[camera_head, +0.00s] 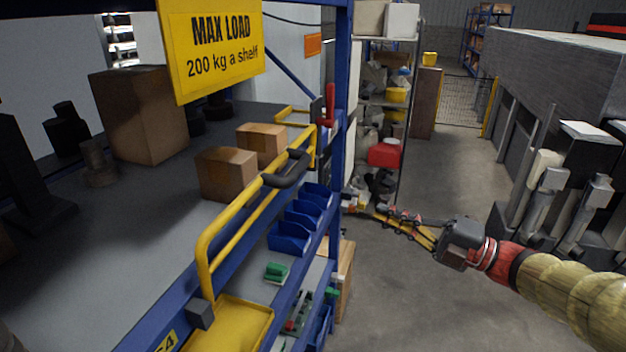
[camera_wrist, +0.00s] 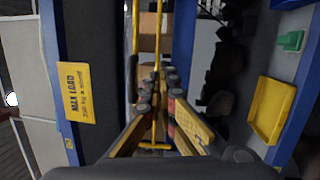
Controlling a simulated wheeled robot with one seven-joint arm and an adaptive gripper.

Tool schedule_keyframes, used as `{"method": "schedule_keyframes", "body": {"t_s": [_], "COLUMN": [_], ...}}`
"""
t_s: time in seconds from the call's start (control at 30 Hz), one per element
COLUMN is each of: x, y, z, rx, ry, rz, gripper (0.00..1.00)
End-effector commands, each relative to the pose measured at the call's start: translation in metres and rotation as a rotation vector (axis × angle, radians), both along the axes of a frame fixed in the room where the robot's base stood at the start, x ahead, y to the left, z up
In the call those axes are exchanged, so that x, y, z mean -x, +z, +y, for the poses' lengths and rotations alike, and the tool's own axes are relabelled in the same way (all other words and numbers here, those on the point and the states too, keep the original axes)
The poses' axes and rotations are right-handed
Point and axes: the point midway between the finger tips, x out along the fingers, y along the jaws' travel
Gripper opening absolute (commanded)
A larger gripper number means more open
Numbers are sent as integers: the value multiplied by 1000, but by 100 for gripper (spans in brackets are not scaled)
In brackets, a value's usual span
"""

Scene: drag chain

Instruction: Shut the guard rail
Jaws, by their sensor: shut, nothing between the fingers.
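The yellow guard rail (camera_head: 237,214) runs along the front edge of the upper shelf in the head view, with a black handle (camera_head: 288,172) on its upper bar. Its far end is close to the blue upright and a red lever (camera_head: 329,106); I cannot tell whether it is latched. My gripper (camera_head: 352,207) is shut and empty, right of the rail and lower, over the aisle side, apart from it.
Cardboard boxes (camera_head: 226,173) stand on the upper shelf behind the rail. A yellow load sign (camera_head: 212,45) hangs above. Blue bins (camera_head: 291,236) and a yellow tray (camera_head: 232,325) sit below. The blue upright (camera_head: 342,105) is close to my fingers. The aisle floor (camera_head: 390,300) is clear.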

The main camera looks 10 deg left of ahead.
Motion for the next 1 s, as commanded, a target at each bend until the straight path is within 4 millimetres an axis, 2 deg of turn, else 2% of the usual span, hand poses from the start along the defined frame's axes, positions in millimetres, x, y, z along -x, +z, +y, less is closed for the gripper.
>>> {"method": "schedule_keyframes", "body": {"t_s": [0.1, 0.27, 0.47, 1.0], "x": [29, 49, 47, 40], "y": [24, 38, 43, 71], "z": [1, 1, 19, 114], "rx": [-98, -152, -152, -150], "ry": [116, 199, 200, 201], "rz": [10, 35, 47, 48], "gripper": [0, 0, 0, 0]}}
